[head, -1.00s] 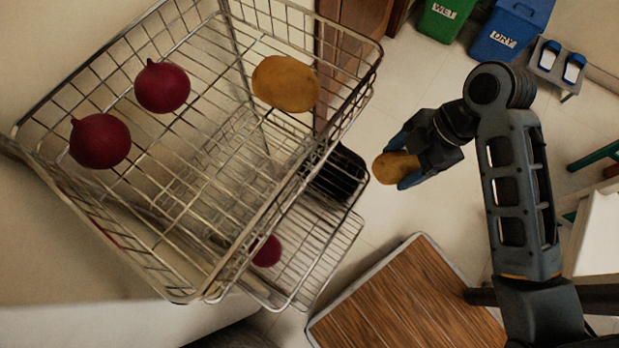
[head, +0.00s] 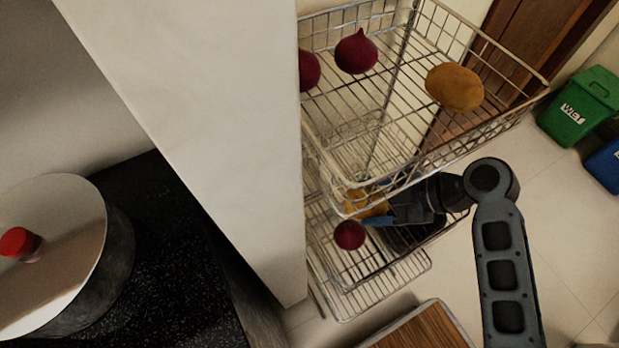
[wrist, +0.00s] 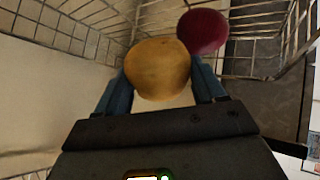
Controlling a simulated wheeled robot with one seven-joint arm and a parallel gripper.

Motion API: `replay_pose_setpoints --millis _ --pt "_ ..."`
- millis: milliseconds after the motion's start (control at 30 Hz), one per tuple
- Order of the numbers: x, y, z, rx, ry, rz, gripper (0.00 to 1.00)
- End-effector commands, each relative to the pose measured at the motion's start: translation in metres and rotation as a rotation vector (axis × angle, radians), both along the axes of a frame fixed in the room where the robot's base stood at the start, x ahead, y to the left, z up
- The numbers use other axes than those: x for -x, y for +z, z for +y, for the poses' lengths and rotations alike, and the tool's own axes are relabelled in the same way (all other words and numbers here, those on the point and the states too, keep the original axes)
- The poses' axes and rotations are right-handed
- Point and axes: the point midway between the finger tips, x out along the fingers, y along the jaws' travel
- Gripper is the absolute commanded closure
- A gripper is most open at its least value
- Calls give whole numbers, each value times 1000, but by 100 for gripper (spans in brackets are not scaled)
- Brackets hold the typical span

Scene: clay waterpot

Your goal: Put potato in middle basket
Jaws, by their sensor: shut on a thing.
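My gripper (head: 378,218) is shut on a brown potato (wrist: 157,68), held between the blue fingertips in the wrist view. In the head view the held potato (head: 366,203) is partly hidden behind the top basket's rim. It is inside or just over the middle basket (head: 372,268); whether it touches the wires I cannot tell. A red onion (head: 349,235) lies in the middle basket close beside my fingers, and this onion (wrist: 202,31) also shows right behind the potato in the wrist view.
The top basket (head: 505,122) hangs above my gripper and holds a potato (head: 454,87) and two onions (head: 356,52). A white wall edge (head: 235,130) stands left of the rack. A pot (head: 60,260) sits on a black counter.

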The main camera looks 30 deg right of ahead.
Motion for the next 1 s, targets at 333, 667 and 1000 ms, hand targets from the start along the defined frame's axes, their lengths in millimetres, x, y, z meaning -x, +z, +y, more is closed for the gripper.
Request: replay_pose_setpoints --millis 333,667,1000 --pt "-76 2 40 1 3 -1 66" --pt "-109 -32 58 0 -1 3 66" --pt "-124 -45 65 46 4 77 66"
